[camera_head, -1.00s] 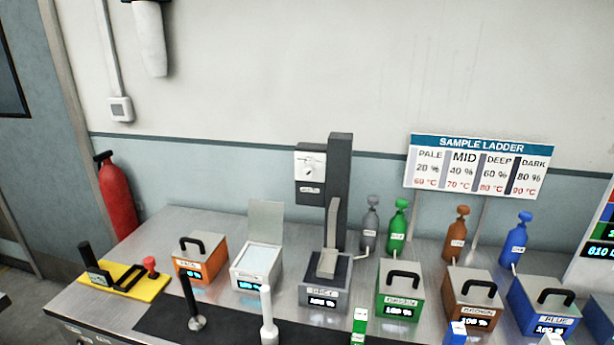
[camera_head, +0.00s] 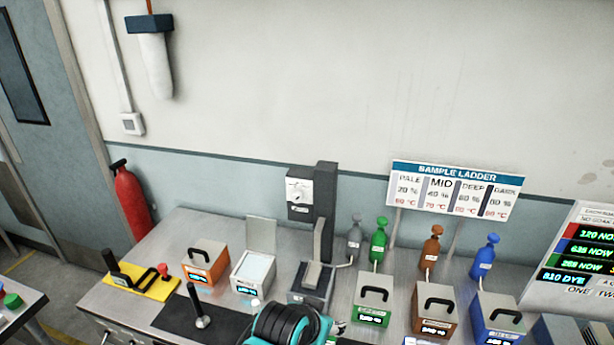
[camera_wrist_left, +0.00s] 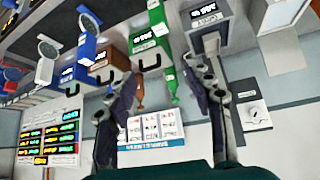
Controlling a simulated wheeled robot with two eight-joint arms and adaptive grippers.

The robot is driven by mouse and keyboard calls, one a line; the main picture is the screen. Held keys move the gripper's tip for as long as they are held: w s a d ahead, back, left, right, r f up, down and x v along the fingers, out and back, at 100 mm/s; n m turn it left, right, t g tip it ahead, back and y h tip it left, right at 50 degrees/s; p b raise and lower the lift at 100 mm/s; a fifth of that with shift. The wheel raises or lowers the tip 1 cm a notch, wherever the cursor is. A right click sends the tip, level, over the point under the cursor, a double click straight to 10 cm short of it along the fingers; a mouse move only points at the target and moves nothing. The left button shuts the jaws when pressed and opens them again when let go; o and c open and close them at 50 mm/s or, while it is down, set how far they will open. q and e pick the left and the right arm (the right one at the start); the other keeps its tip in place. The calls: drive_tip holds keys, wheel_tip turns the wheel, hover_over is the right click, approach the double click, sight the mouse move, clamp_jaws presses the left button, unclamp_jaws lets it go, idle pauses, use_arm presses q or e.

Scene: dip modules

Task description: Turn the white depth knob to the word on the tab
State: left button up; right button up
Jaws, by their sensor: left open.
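The white depth knob (camera_head: 299,192) is on a white plate fixed to the dark column (camera_head: 326,210) behind the grey bath. A small tab (camera_head: 298,210) sits under the plate; its word is too small to read. The knob (camera_wrist_left: 252,114) also shows at the right in the left wrist view, which is upside down. My left arm comes in at the bottom of the head view, its gripper (camera_head: 336,328) low in front of the grey bath, well below the knob. In the wrist view my left gripper (camera_wrist_left: 158,88) is open and empty, apart from the knob. My right gripper is not in view.
The grey bath (camera_head: 311,298) stands under the column. A white box with a raised lid (camera_head: 253,270) and an orange box (camera_head: 205,263) are left of it. Green, brown and blue boxes stand right. Several bottles and the sample ladder sign (camera_head: 455,190) are behind. The wall around the knob is clear.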

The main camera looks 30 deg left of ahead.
use_arm(q)
drive_tip(key=w+a+r+p, duration=0.2)
drive_tip(key=w+r, duration=0.2)
drive_tip(key=r, duration=0.1)
drive_tip(key=n+t+y, duration=0.2)
drive_tip(key=t+y, duration=0.2)
drive_tip(key=t, duration=0.1)
approach(296, 198)
drive_tip(key=x, duration=1)
drive_tip(key=shift+w+a+f, duration=0.1)
drive_tip(key=shift+w+f, duration=0.05)
drive_tip(key=shift+w, duration=0.2)
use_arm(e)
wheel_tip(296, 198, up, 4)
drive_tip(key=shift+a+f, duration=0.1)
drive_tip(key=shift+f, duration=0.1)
use_arm(q)
drive_tip(key=c, duration=1.2)
